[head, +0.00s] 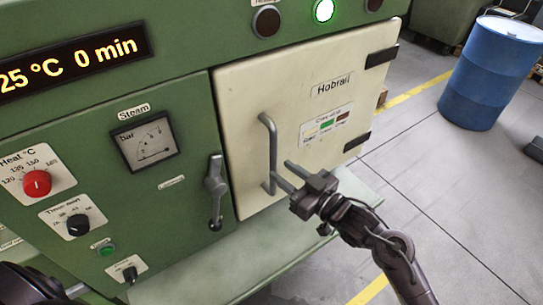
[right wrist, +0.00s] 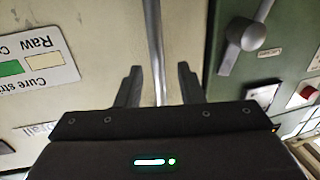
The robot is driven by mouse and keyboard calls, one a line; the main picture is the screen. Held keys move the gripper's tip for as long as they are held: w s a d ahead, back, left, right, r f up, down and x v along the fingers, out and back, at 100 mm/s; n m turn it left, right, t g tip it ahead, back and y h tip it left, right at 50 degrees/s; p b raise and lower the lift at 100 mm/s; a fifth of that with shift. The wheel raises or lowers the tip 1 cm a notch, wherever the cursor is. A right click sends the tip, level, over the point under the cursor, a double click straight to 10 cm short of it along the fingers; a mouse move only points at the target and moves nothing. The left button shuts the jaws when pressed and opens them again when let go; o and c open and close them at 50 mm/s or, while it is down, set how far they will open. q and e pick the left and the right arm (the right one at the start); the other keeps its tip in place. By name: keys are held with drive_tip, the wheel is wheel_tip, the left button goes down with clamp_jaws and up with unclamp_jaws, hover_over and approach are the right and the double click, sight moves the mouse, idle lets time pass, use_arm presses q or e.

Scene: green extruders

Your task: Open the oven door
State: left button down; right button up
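The cream oven door (head: 325,85) is closed flush in the green oven's front. Its hinges are on the right, and a grey vertical bar handle (head: 268,140) stands near its left edge. My right gripper (head: 284,174) is open at the lower part of the handle. In the right wrist view the handle (right wrist: 154,45) runs down between the two spread fingers (right wrist: 160,88), apart from both; how deep it sits between them is unclear. A grey latch lever (head: 215,185) hangs left of the door. My left arm shows only as a dark part at the bottom left corner; its fingers are unclear.
The green control panel (head: 180,90) with gauge, red knob and black dial is left of the door. A green ledge (head: 240,248) juts out below. A blue barrel (head: 490,75) stands at the far right. The grey floor (head: 430,150) between is clear.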

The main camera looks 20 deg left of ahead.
sight(274, 164)
drive_tip(key=x, duration=0.4)
drive_tip(key=shift+w+a+f+p, duration=0.1)
drive_tip(key=shift+w+a+p, duration=0.2)
drive_tip(key=shift+p, duration=0.1)
clamp_jaws()
use_arm(q)
drive_tip(key=shift+w+a+r, duration=0.25)
drive_tip(key=shift+w+r, duration=0.05)
drive_tip(key=shift+r, duration=0.3)
